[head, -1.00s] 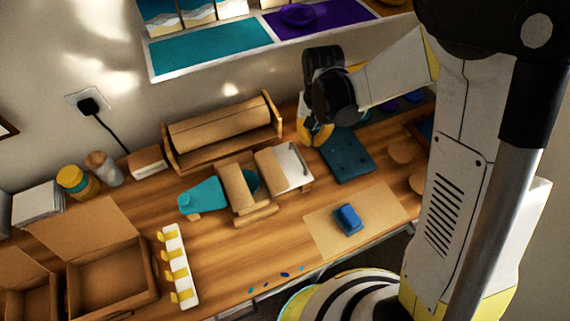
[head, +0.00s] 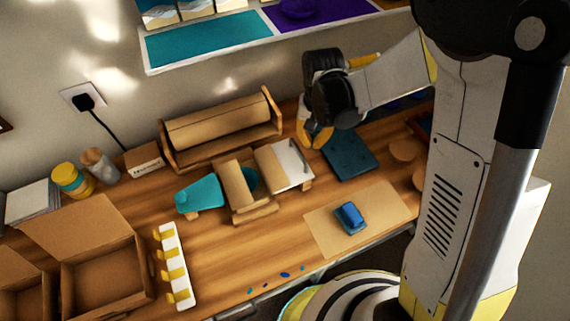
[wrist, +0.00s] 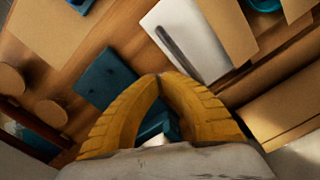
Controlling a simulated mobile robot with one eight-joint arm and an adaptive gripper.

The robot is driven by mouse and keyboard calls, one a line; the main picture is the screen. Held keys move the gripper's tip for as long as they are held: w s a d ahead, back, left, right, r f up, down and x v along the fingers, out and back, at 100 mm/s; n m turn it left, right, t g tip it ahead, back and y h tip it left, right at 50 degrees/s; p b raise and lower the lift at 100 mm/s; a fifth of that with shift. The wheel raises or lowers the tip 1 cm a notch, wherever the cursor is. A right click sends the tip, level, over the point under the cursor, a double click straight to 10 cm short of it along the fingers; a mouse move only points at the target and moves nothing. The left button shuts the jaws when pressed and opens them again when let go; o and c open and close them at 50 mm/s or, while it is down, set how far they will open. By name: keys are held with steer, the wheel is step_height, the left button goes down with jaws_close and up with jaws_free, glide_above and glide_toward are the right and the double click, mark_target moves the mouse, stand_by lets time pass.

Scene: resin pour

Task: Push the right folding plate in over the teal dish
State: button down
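The wooden fixture (head: 252,213) stands mid-table with its left tan plate (head: 237,184) tilted over its middle. The right folding plate (head: 276,166) is at the fixture's right side, with a white panel carrying a dark bar next to it (head: 297,158). This white panel also shows in the wrist view (wrist: 190,38). The teal dish (head: 252,180) shows only in part between the plates, mostly hidden. My gripper (head: 316,140) is above the table, to the right of the white panel and apart from it. In the wrist view its yellow fingertips (wrist: 160,75) meet, with nothing visible between them.
A dark teal mat (head: 350,157) lies below and right of my gripper. A blue block (head: 350,217) sits on a tan sheet (head: 380,215). A wooden cradle with a roll (head: 220,130) stands behind the fixture. A teal piece (head: 199,195) lies at left. The front wood is mostly clear.

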steer(key=shift+f+b, duration=0.5)
steer(key=shift+f, duration=0.25)
steer(key=shift+a, duration=0.1)
steer(key=shift+s+a+b, duration=0.1)
steer(key=shift+s+a, duration=0.45)
steer(key=shift+a, duration=0.7)
steer(key=shift+s+a+b, duration=0.15)
steer(key=shift+s+a, duration=0.4)
steer(key=shift+a, duration=0.7)
steer(key=shift+s+a+b, duration=0.1)
steer(key=shift+s+a, duration=0.45)
steer(key=shift+a, duration=0.7)
steer(key=shift+w+d, duration=0.1)
steer(key=shift+d, duration=0.05)
steer(key=shift+w+d, duration=1.7)
steer(key=shift+d, duration=2.35)
step_height(320, 180, up, 10)
steer(key=p, duration=0.6)
